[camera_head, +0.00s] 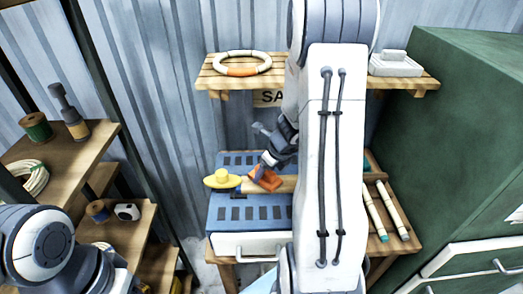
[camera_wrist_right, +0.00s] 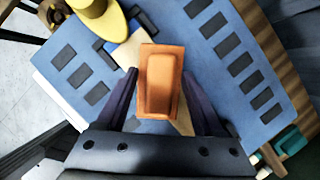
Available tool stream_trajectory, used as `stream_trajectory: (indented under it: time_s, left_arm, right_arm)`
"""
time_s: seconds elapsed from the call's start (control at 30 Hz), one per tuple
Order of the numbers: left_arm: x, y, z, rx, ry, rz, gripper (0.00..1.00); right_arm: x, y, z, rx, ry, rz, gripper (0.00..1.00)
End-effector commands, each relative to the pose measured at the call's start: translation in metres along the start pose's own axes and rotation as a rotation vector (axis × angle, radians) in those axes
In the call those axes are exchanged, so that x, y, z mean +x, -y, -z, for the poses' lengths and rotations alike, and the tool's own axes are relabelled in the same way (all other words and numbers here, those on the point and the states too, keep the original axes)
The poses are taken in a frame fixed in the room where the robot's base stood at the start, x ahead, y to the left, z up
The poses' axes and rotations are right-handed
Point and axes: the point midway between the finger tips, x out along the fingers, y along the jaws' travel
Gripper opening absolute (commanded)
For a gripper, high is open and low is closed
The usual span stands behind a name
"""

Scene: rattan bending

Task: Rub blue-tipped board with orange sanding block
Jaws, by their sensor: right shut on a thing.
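My right gripper (camera_head: 268,163) is shut on the orange sanding block (camera_head: 265,179), over the blue slotted bench top. In the right wrist view the block (camera_wrist_right: 160,82) sits between the two dark fingers (camera_wrist_right: 160,100). A pale wooden board (camera_head: 287,184) lies across the bench under the block; it also shows in the wrist view (camera_wrist_right: 131,50). The block looks very close to the board, but I cannot tell whether they touch.
A yellow hat-shaped thing (camera_head: 222,179) stands by the board's left end. Two pale rods (camera_head: 376,212) lie in a wooden tray at right. A wooden shelf (camera_head: 210,83) is above, side shelves (camera_head: 100,140) at left, a green cabinet (camera_head: 455,130) at right.

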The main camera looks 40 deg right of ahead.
Motion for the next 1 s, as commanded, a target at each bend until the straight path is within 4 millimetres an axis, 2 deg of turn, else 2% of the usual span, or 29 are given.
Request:
stream_trajectory:
  time_s: [0.03, 0.6, 0.73, 1.0]
  left_arm:
    - [-0.012, -0.001, 0.001, 0.0, -0.001, 0.0, 0.5]
    - [-0.062, -0.005, 0.004, 0.006, -0.001, 0.0, 0.5]
    - [-0.068, -0.005, 0.004, 0.008, -0.001, 0.0, 0.5]
    - [-0.067, -0.005, 0.004, 0.008, -0.001, 0.0, 0.5]
  right_arm:
    - [-0.021, 0.002, -0.009, -0.005, 0.004, 0.011, 0.17]
    - [-0.064, 0.001, -0.027, -0.002, 0.001, 0.007, 0.17]
    - [-0.069, 0.001, -0.029, -0.002, 0.001, 0.007, 0.17]
    - [-0.068, 0.001, -0.029, -0.003, 0.002, 0.007, 0.17]
